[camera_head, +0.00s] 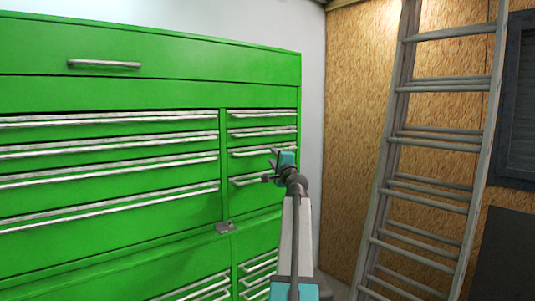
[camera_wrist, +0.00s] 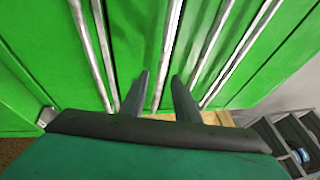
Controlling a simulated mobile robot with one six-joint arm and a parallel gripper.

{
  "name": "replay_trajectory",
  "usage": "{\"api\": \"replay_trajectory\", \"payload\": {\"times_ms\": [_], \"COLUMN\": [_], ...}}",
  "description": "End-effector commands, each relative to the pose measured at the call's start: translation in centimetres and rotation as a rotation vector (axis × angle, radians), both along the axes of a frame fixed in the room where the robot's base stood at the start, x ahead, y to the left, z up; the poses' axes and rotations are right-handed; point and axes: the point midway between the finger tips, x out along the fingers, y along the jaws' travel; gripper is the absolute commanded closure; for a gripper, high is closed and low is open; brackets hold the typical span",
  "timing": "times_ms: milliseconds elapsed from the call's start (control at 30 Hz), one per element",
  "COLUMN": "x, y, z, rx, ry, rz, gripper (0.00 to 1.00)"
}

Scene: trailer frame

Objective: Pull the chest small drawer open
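The green chest (camera_head: 110,95) fills the left of the head view. Its right column holds several small drawers with long metal handles, such as the top one (camera_head: 262,113) and the lowest upper one (camera_head: 250,181). All their fronts look closed. My gripper (camera_head: 270,166) is at the right end of the lower small drawers. In the wrist view, my gripper (camera_wrist: 160,75) is open, with one metal handle (camera_wrist: 166,60) running between its two dark fingers. I cannot tell whether either finger touches it. My gripper hides part of the lower handles in the head view.
Wide drawers (camera_head: 110,170) fill the chest's left column, and a latch (camera_head: 225,227) sits below. A metal ladder (camera_head: 430,140) leans at the right against a wooden board wall (camera_head: 352,110). Open space lies between the chest and the ladder.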

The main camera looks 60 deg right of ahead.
Motion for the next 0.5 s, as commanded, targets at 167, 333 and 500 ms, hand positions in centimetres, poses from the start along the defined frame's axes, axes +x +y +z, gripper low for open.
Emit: {"api": "replay_trajectory", "payload": {"times_ms": [167, 333, 500], "x": [1.4, 2.5, 3.3], "y": [-1.4, -2.4, -3.0], "z": [0.5, 0.8, 0.9], "rx": [0.001, -0.001, 0.000], "ry": [0.000, 0.001, 0.000], "rz": [0.000, -0.001, -0.001], "gripper": [0.71, 0.71, 0.71]}}
